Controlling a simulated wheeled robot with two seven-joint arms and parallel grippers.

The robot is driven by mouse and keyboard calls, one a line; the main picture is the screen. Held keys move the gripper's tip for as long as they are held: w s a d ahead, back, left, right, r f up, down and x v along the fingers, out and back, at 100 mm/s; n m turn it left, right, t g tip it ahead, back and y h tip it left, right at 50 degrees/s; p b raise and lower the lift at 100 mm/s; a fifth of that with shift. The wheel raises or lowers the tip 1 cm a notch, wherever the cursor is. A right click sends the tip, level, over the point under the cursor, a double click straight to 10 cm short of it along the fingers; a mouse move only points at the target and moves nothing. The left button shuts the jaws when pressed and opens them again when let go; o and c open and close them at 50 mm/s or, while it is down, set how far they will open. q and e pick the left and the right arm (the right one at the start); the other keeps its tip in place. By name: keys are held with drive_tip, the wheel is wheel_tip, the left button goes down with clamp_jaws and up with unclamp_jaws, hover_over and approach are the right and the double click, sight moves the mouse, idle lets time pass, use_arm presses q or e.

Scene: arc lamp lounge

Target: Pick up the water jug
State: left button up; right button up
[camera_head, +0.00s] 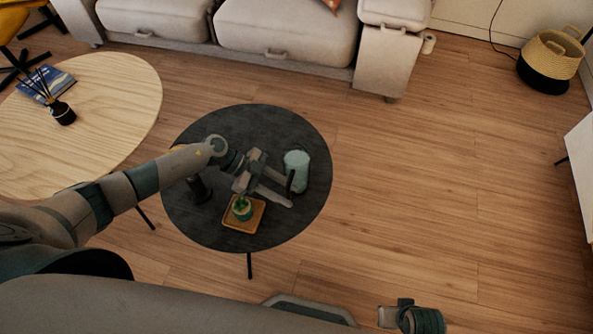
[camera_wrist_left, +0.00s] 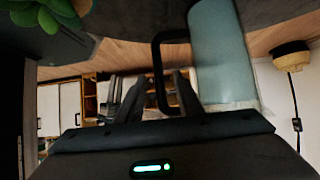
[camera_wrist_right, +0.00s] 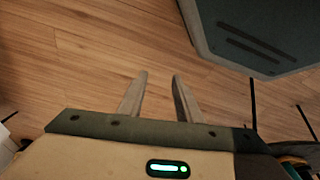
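The water jug (camera_head: 297,160) is a pale blue-green cylinder with a dark handle, standing on the round dark table (camera_head: 305,217). It also shows in the left wrist view (camera_wrist_left: 222,55), upside down, with its C-shaped handle (camera_wrist_left: 158,65) toward the fingers. My left gripper (camera_head: 287,194) is open beside the jug on the handle side. In the left wrist view its fingers (camera_wrist_left: 159,78) appear on either side of the handle's upright bar; I cannot tell whether they touch it. My right gripper (camera_wrist_right: 158,78) is open and empty above the wood floor.
A wooden tray (camera_head: 230,222) with a small potted plant (camera_head: 242,207) sits just below my left gripper. A dark object (camera_head: 199,188) stands partly behind my left arm. A light wood table (camera_head: 110,110) is at left, a sofa (camera_head: 285,35) behind.

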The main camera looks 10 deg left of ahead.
use_arm(q)
drive_tip(key=shift+x, duration=2.55)
drive_tip(key=shift+f, duration=0.15)
drive_tip(key=shift+c, duration=0.2)
clamp_jaws()
drive_tip(key=shift+a, duration=0.1)
drive_tip(key=shift+w, duration=0.15)
